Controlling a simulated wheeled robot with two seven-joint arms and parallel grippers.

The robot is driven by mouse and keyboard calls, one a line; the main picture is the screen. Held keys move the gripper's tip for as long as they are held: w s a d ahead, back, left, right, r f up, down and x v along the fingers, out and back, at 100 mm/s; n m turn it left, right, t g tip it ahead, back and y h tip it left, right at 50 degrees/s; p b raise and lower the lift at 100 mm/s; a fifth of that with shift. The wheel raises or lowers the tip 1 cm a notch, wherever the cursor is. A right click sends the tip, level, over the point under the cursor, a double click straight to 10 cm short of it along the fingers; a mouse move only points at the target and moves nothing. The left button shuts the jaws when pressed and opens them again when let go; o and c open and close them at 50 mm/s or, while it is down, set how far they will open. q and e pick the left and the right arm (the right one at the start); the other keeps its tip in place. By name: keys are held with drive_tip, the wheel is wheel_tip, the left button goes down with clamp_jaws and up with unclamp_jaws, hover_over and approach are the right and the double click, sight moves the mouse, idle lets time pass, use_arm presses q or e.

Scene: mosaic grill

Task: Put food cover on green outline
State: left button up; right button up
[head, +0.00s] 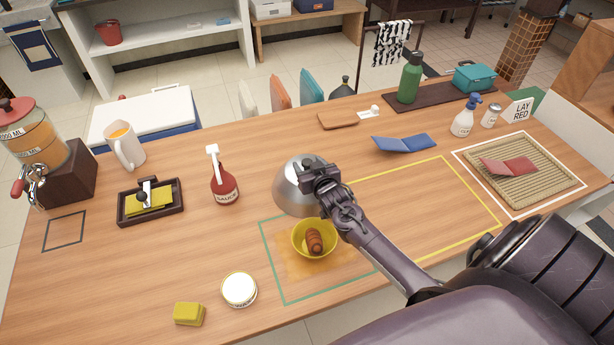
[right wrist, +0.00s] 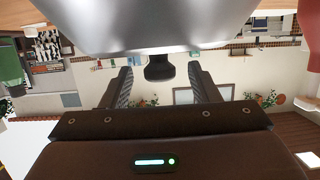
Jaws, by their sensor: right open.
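The food cover (head: 290,190) is a shiny metal dome near the middle of the table, behind the green outline (head: 271,263). My right gripper (head: 318,178) is at its right side. In the right wrist view the dome (right wrist: 150,22) fills the top, and its black knob (right wrist: 160,69) sits between the fingers of my open gripper (right wrist: 160,76), with a gap on each side. Whether the dome rests on the table is unclear. My left gripper is not in view.
A white-lidded tin (head: 239,289) and a yellow sponge (head: 188,314) lie left of the outline. A sauce bottle (head: 224,188) stands left of the cover. A blue folded cloth (head: 404,143) lies behind right. The yellow outline (head: 470,187) is empty apart from my arm over it.

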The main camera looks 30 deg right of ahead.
drive_tip(key=shift+w+f, duration=0.1)
drive_tip(key=shift+w, duration=0.05)
drive_tip(key=shift+c, duration=0.6)
clamp_jaws()
